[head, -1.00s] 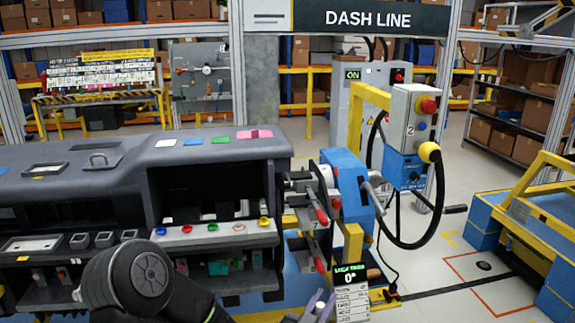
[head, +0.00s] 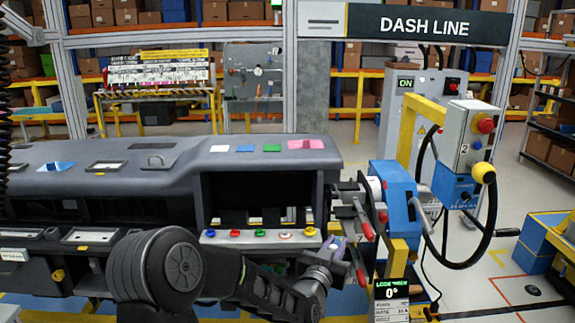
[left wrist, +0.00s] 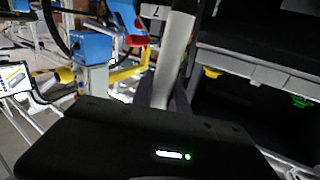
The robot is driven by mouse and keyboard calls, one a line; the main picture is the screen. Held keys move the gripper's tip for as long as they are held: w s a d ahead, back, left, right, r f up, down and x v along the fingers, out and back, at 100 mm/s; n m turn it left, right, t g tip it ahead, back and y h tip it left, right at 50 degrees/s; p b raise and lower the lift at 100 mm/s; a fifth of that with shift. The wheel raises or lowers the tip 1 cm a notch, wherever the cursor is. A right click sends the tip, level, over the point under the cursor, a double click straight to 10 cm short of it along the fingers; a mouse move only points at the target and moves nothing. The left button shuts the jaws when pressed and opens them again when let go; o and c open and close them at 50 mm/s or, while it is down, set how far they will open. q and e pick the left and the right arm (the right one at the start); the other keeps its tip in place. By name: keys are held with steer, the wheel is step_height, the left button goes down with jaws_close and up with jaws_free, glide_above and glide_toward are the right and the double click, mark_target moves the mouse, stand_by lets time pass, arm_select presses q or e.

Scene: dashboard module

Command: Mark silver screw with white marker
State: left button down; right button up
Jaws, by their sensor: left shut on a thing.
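My left gripper (head: 338,246) is at the right end of the dashboard, just right of the row of coloured screw heads and near the clamp fixture. Its fingers are shut on the pale grey-white marker (left wrist: 176,58), which stands up from the fingers in the left wrist view. In the head view the marker is hard to tell from the fingers. The silver screw (head: 285,236) appears as a pale head on the white strip, between the green screw (head: 260,234) and the yellow screw (head: 310,232). The marker and the silver screw look apart. My right gripper is out of view.
The dashboard (head: 265,150) has an open bay above the screw strip. A blue clamp fixture (head: 395,190) with red-tipped handles stands close to the gripper on the right. A handwheel (head: 492,200) and control box (head: 470,135) stand farther right. Open floor lies beyond.

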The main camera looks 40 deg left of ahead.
arm_select(q)
steer(key=a+r+n+y, duration=0.1)
steer(key=a+r, duration=0.4)
steer(key=w+a+r+y+p, duration=0.1)
steer(key=a+r, duration=0.4)
steer(key=a, duration=0.1)
steer(key=w+a+r+n+y+p, duration=0.1)
steer(key=a+r, duration=0.4)
steer(key=shift+w+a+r+n+g, duration=0.15)
steer(key=shift+a+r+n+g, duration=0.15)
steer(key=shift+a+g, duration=0.1)
steer(key=shift+f, duration=0.1)
steer(key=shift+d+f+b, duration=0.1)
steer(key=shift+b, duration=0.5)
step_height(320, 180, down, 5)
steer(key=b, duration=0.6)
steer(key=shift+f+b, duration=0.35)
steer(key=shift+b, duration=0.4)
stand_by(0.4)
